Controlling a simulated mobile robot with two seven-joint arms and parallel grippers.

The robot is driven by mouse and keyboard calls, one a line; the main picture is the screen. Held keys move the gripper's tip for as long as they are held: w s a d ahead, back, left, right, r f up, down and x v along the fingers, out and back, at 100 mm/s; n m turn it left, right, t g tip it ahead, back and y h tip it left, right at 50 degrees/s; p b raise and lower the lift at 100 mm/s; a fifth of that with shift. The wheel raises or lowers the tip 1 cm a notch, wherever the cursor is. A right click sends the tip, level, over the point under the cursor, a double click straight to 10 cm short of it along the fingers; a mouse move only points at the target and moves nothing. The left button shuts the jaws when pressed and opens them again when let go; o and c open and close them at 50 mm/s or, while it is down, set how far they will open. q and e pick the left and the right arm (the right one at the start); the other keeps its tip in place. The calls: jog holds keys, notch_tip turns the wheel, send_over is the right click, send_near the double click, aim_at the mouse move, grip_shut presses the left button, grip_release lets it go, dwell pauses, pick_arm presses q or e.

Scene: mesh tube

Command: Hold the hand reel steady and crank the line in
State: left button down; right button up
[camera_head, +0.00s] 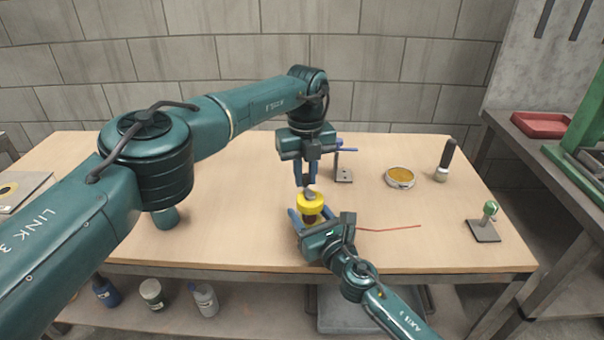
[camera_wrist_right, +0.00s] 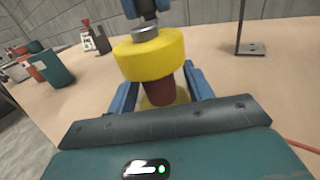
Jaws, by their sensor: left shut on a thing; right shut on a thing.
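The hand reel (camera_head: 311,204) stands near the middle of the table, with a wide yellow drum on top and a brown grip below. It also shows in the right wrist view (camera_wrist_right: 150,57). My right gripper (camera_head: 307,219) is shut on the brown grip (camera_wrist_right: 161,90) from the front side. My left gripper (camera_head: 305,184) points down from above, its fingers shut on the small crank knob at the top of the reel; the knob is mostly hidden by the fingers. A thin red line (camera_head: 390,229) lies on the table to the right of the reel.
A stand with a blue peg (camera_head: 344,173) is just behind the reel. A round tin (camera_head: 400,177), a black-handled tool (camera_head: 446,160) and a green-knobbed stand (camera_head: 485,225) are on the right. The table (camera_head: 240,225) is clear between the reel and its left part.

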pick_arm(q)
jog(key=shift+s+d+m, duration=0.5)
jog(key=shift+s+m, duration=0.3)
jog(key=shift+m, duration=4.45)
jog(key=shift+s+d+m, duration=0.45)
jog(key=shift+s+m, duration=0.4)
jog(key=shift+m, duration=4.45)
jog(key=shift+s+d+m, duration=0.5)
jog(key=shift+s+m, duration=0.3)
jog(key=shift+m, duration=4.45)
pick_arm(e)
jog(key=shift+f, duration=0.1)
